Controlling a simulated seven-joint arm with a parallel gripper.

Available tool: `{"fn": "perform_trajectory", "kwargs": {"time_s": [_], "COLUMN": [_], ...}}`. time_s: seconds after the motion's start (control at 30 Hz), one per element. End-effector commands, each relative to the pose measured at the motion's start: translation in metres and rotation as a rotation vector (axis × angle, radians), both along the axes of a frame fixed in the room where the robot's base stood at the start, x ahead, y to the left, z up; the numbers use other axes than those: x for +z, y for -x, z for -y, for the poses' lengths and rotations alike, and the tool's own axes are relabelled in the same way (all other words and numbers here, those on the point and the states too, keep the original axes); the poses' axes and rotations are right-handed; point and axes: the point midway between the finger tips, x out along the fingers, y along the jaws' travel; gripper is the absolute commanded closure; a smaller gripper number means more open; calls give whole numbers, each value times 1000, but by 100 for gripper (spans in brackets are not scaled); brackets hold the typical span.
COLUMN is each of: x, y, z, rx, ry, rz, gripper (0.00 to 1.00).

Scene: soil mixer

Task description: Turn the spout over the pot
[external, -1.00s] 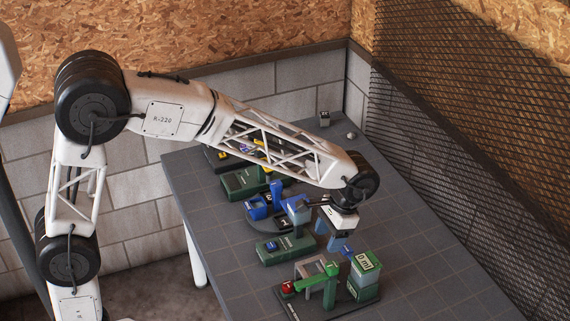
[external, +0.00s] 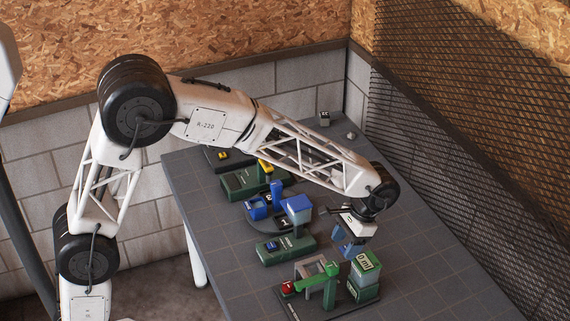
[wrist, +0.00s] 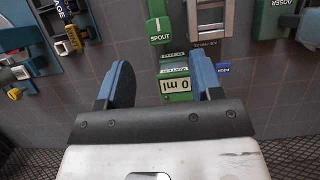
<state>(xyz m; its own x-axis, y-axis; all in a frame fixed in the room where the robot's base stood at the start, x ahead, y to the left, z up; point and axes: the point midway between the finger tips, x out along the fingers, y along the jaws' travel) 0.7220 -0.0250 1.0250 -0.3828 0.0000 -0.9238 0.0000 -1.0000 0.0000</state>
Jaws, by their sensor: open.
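The green spout piece, labelled SPOUT (wrist: 160,27), lies at the top middle of the wrist view, ahead of my fingertips. In the external view a green arm (external: 316,280) with a red end, likely the spout, stands on the dark station at the front. The green water box (wrist: 175,86) reading 0 ml shows between my fingers; it also shows in the external view (external: 365,275). My gripper (external: 349,250) is open and empty, above and behind the water box; its blue fingers (wrist: 158,68) are spread apart. I cannot clearly make out the pot.
A blue POUR tag (wrist: 224,69) sits beside my right finger. A grey frame (wrist: 208,18) stands right of the spout. A blue machine (external: 298,208) and a green box (external: 286,248) stand left of my gripper. The table's right side (external: 430,265) is clear.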

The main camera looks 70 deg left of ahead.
Motion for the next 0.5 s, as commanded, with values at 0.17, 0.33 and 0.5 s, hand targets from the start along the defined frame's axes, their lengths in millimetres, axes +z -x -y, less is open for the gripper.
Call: {"fn": "perform_trajectory", "kwargs": {"time_s": [0.17, 0.33, 0.5], "x": [-11, -29, -48], "y": [5, 12, 20], "z": [0, 0, 0], "rx": [0, 0, 0], "ry": [0, 0, 0], "rz": [-1, -2, -1], "gripper": [40, 40, 40]}}
